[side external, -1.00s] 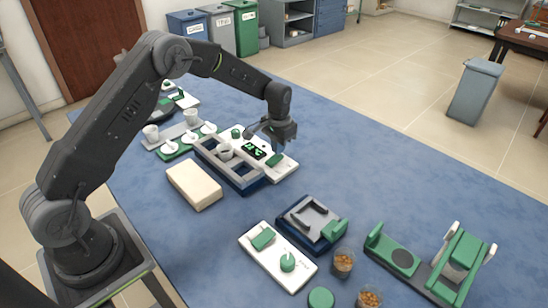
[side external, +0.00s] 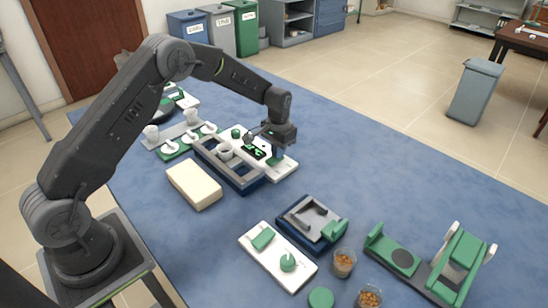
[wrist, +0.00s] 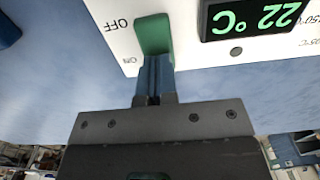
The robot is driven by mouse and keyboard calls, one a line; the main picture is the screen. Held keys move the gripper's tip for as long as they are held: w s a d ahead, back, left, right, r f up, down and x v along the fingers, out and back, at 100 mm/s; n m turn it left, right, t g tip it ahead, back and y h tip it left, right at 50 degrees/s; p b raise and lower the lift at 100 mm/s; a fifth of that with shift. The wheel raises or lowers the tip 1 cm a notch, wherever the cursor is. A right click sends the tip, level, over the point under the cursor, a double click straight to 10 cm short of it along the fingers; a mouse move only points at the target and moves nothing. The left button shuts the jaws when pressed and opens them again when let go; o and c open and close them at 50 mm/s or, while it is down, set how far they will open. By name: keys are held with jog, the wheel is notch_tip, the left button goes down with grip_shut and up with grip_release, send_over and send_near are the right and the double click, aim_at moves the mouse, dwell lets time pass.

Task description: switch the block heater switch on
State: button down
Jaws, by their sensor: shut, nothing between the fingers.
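The display (wrist: 255,16) reads 22 °C. My gripper (wrist: 155,62) is shut and empty, its blue fingertips at the ON end of the switch, touching it or very close. The fingers partly hide that end, and I cannot tell which way the switch is tilted. In the side view my gripper (side external: 277,156) points down over the panel.
A cream block (side external: 194,184) lies left of the heater. A second white panel with a green knob (side external: 287,262) lies nearer the front, beside a dark-blue device (side external: 310,225).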

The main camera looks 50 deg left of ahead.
jog(key=shift+r, duration=3.45)
jog(key=shift+s+r, duration=0.1)
jog(key=shift+r, duration=0.25)
jog(key=s+d+r+t, duration=0.1)
jog(key=s+d+r, duration=0.1)
jog(key=s+r, duration=0.6)
jog(key=s+d+r+t, duration=0.2)
jog(key=s+d+r, duration=0.1)
jog(key=s+r, duration=0.55)
jog(key=s+d+r+t, duration=0.2)
jog(key=s, duration=1.5)
jog(key=shift+d+t, duration=0.15)
jog(key=shift+t, duration=0.15)
